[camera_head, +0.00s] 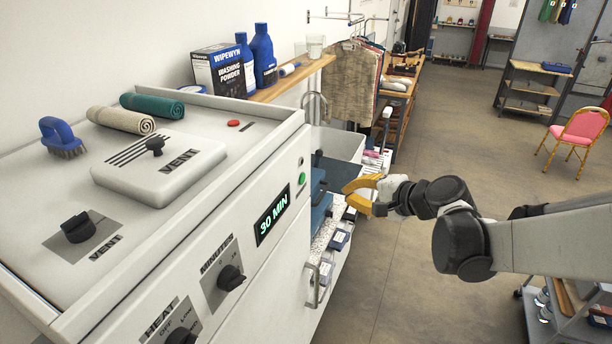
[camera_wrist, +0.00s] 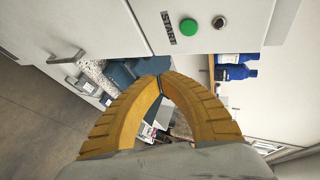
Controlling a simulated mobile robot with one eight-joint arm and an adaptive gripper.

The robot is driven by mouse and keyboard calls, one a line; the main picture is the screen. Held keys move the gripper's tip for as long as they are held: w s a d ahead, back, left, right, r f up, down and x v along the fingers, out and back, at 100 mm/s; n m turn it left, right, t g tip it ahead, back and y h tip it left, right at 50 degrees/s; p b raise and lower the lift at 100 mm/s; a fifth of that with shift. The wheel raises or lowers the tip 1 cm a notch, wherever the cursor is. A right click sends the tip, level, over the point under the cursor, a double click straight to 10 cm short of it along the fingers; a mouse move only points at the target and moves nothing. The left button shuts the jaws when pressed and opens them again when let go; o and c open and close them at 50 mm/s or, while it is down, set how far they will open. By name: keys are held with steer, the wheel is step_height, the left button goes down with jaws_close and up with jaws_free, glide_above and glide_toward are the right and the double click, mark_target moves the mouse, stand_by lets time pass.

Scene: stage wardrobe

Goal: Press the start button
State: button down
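The start button is a round green button on the front panel of the white machine, right of the lit "30 MIN" display in the head view (camera_head: 302,178). In the wrist view the green button (camera_wrist: 188,27) sits beside the word START, above and right of my fingertips. My gripper (camera_wrist: 161,78) has two curved yellow fingers whose tips meet, with nothing seen between them. In the head view my gripper (camera_head: 348,192) is to the right of the button, in front of the machine and apart from the panel.
The display (camera_head: 272,215) and the minutes knob (camera_head: 230,278) are on the same panel. A red button (camera_head: 233,123), rolled towels (camera_head: 122,120) and a blue brush (camera_head: 62,138) are on the machine top. A metal handle (camera_head: 318,285) juts out below. Open floor lies to the right.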

steer(key=shift+a, duration=0.1)
glide_toward(304, 183)
steer(key=w+a+f, duration=0.1)
steer(key=w+f, duration=0.2)
steer(key=shift+w+a, duration=0.2)
steer(key=shift+a, duration=0.3)
steer(key=shift+w+a, duration=0.2)
steer(key=shift+a, duration=0.25)
stand_by(0.8)
steer(key=shift+w+a, duration=0.1)
steer(key=shift+a, duration=0.3)
steer(key=shift+w+a, duration=0.15)
steer(key=shift+a, duration=0.2)
stand_by(0.6)
steer(key=shift+d+b, duration=0.1)
steer(key=shift+b, duration=0.2)
steer(key=shift+s+d, duration=0.3)
steer(key=shift+d, duration=0.4)
